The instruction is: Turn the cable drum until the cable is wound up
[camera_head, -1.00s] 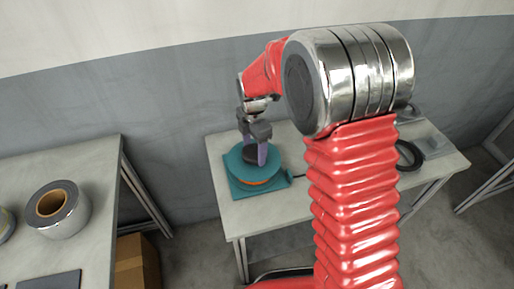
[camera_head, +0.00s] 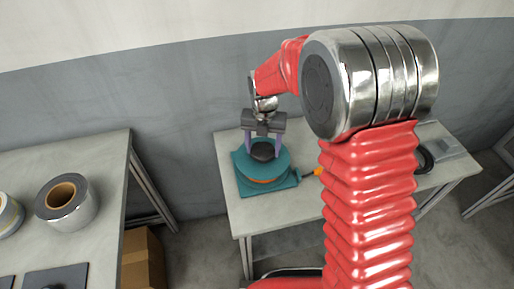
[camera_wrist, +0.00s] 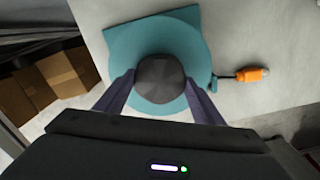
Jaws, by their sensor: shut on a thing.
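The teal cable drum (camera_head: 248,166) sits on a teal base plate (camera_head: 285,184) on the grey table. It also shows in the wrist view (camera_wrist: 130,45). A dark knob (camera_wrist: 160,76) stands on top of the drum. My gripper (camera_head: 263,152) points down from above, and its two purple fingers are shut on the knob, one on each side; it also shows in the wrist view (camera_wrist: 160,82). An orange cable (camera_head: 262,181) shows as a band under the drum's top disc. An orange plug (camera_wrist: 251,75) on a short dark lead lies close to the base's right side.
A side table (camera_head: 100,160) at the left holds a tape-like roll (camera_head: 78,212) and a dark flat plate (camera_head: 57,277). A cardboard box (camera_head: 142,262) stands on the floor between the tables. A black ring (camera_head: 425,160) lies at the table's right, partly behind my arm.

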